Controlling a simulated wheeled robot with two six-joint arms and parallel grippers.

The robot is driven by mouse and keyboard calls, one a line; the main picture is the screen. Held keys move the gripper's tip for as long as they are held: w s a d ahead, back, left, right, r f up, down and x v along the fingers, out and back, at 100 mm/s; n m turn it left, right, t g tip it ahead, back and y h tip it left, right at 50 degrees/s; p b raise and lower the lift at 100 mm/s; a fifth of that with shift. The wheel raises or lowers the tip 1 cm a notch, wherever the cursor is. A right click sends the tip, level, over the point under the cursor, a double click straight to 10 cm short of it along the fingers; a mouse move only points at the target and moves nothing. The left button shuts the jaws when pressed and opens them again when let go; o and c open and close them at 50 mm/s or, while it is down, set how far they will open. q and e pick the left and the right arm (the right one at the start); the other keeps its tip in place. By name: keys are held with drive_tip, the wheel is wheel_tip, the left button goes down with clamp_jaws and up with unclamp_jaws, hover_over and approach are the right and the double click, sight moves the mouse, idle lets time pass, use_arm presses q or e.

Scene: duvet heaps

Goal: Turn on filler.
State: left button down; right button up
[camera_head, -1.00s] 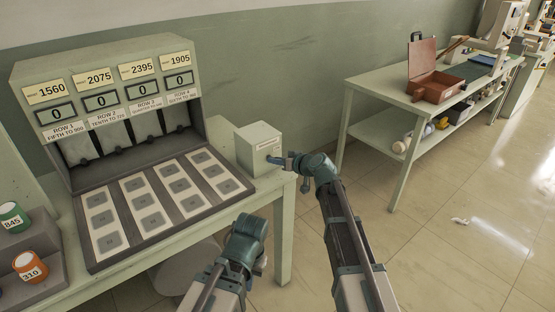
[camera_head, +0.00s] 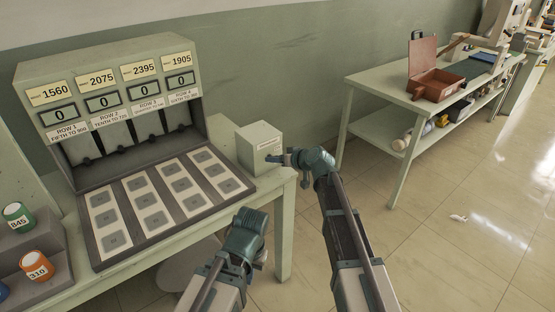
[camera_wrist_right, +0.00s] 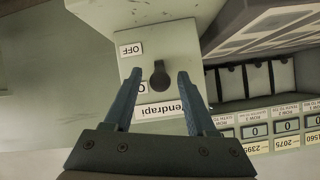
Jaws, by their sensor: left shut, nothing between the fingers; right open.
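A pale box (camera_head: 257,141) with a small label stands at the right end of the green table. In the right wrist view, the box face (camera_wrist_right: 135,70) appears upside down, with an OFF label (camera_wrist_right: 131,50), a partly hidden label starting with O, and a longer name label partly covered by a finger. A dark knob (camera_wrist_right: 160,76) sits between these labels. My right gripper (camera_head: 273,158) is open in front of the box; its blue fingers (camera_wrist_right: 160,74) stand either side of the knob, contact unclear. My left gripper (camera_head: 260,262) is shut and empty, low beside the table.
A large row machine (camera_head: 120,100) with displays reading 0 and a sloped panel of square pads stands left of the box. Green (camera_head: 17,216) and orange (camera_head: 36,266) numbered cans sit at far left. Another table (camera_head: 385,84) bears an open brown case (camera_head: 437,86).

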drive_tip(key=p+v, duration=0.6)
drive_tip(key=v, duration=0.8)
drive_tip(key=shift+p, duration=0.4)
drive_tip(key=shift+f, duration=0.1)
drive_tip(key=s+a+f+g+h+p, duration=0.1)
drive_tip(key=s+a+f+g, duration=0.15)
drive_tip(key=s, duration=0.25)
drive_tip(key=s+a+f+n+g+h+p, duration=0.1)
drive_tip(key=s+a+g, duration=0.15)
drive_tip(key=s, duration=0.25)
drive_tip(key=s+a+f+g+h+p, duration=0.1)
drive_tip(key=s+a+f+g, duration=0.15)
drive_tip(key=s, duration=0.35)
drive_tip(key=s+d+m+g+h+p, duration=0.1)
drive_tip(key=s+h, duration=0.4)
drive_tip(key=s, duration=0.7)
drive_tip(key=shift+d+g+h+p, duration=0.3)
drive_tip(key=shift+d+g+p, duration=0.15)
drive_tip(key=shift+d+g, duration=0.35)
